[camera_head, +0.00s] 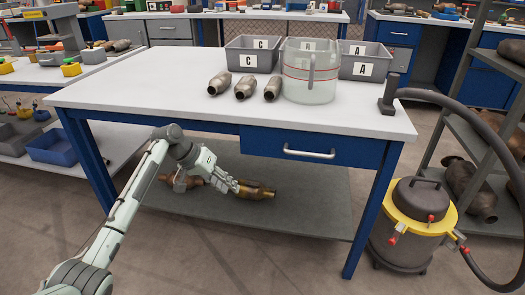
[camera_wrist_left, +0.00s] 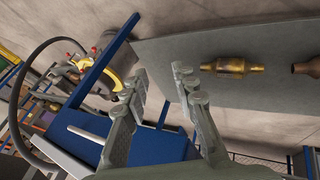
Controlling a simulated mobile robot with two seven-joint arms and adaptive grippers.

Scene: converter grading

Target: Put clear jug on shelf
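The clear jug (camera_head: 310,75) stands upright on the white table top, in front of grey bins. It has a red line round it and a handle facing me. My left gripper (camera_head: 228,183) is below and left of the jug, in front of the table and near the lower shelf. In the left wrist view its fingers (camera_wrist_left: 158,92) are spread with nothing between them. The table's grey lower shelf (camera_head: 310,205) holds brown converters (camera_head: 256,190) and also shows in the left wrist view (camera_wrist_left: 200,40). My right gripper is in neither view.
A vacuum hose nozzle (camera_head: 389,95) is at the table's right corner, above a yellow-black vacuum (camera_head: 410,225). The table's front left is clear. A metal rack (camera_head: 470,135) stands right.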

